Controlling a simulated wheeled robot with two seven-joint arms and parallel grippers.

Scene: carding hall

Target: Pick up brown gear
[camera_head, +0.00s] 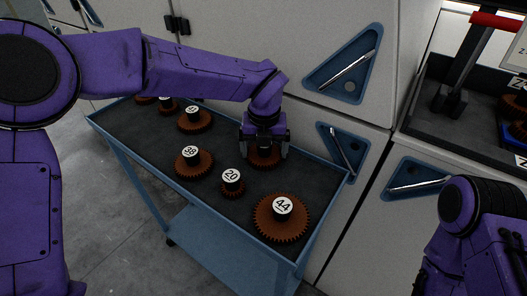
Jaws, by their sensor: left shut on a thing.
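My left gripper (263,148) reaches over the blue cart from the left and is shut on a brown gear (264,158), gripping it from above near the cart's back edge. The gripper hides the gear's top and any label. Other brown gears with black hubs stand on the cart: one marked 44 (281,216) at the front right, a small one marked 20 (232,182), one marked 38 (193,161), and one farther left (195,119). My right gripper is at the lower right, largely out of the frame, and its fingers cannot be made out.
The blue cart (185,211) has a dark top and a lower shelf. Pale machine cabinets with blue recessed handles (343,67) stand right behind it. At the right, a dark tray (473,127) holds more brown gears. Grey floor (110,235) is open at the lower left.

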